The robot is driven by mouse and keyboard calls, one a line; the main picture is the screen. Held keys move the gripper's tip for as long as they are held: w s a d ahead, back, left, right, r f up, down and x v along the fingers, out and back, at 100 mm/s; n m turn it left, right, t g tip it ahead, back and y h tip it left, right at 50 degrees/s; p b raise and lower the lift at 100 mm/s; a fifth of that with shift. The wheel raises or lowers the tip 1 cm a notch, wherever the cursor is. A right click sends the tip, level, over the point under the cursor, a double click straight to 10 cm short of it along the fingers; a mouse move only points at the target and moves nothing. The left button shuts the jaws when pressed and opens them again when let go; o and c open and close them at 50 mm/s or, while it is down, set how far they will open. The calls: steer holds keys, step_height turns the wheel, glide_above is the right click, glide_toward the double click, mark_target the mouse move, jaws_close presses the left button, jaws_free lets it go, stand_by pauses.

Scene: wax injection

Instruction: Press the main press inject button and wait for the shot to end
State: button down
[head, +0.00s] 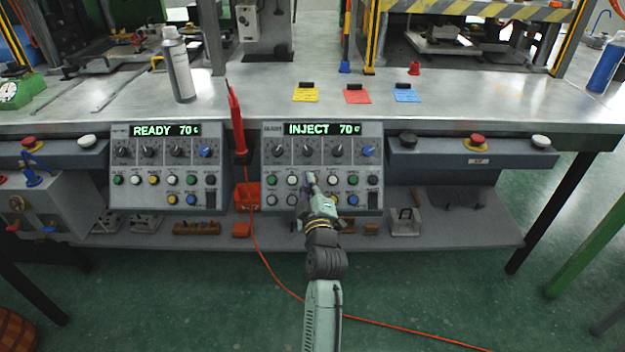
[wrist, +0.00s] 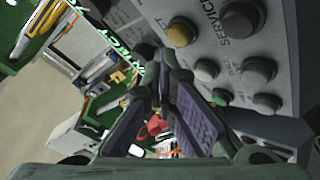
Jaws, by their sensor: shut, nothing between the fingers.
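The right control panel (head: 322,212) has a lit display (head: 321,129) reading "INJECT 70". My gripper (head: 309,178) is shut and empty, its tips at the upper button row of this panel. In the head view it covers the button between two white ones. In the wrist view a yellow button (wrist: 181,32) with a label ending in "CT" lies just beyond my fingertips (wrist: 160,72). I cannot tell whether the tips touch it. The left control panel (head: 165,200) shows "READY 70" on its display (head: 166,130).
A red probe-like tool (head: 236,120) with an orange cable stands between the panels. A spray can (head: 179,65) and yellow, red and blue cards (head: 357,97) are on the metal bench. Red stop buttons (head: 476,139) sit on the bench front. Small parts lie on the lower shelf (head: 455,228).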

steer(key=s+r+p, duration=0.2)
steer(key=s+r, duration=0.1)
steer(key=shift+s+r, duration=0.1)
steer(key=shift+s, duration=0.3)
stand_by(0.6)
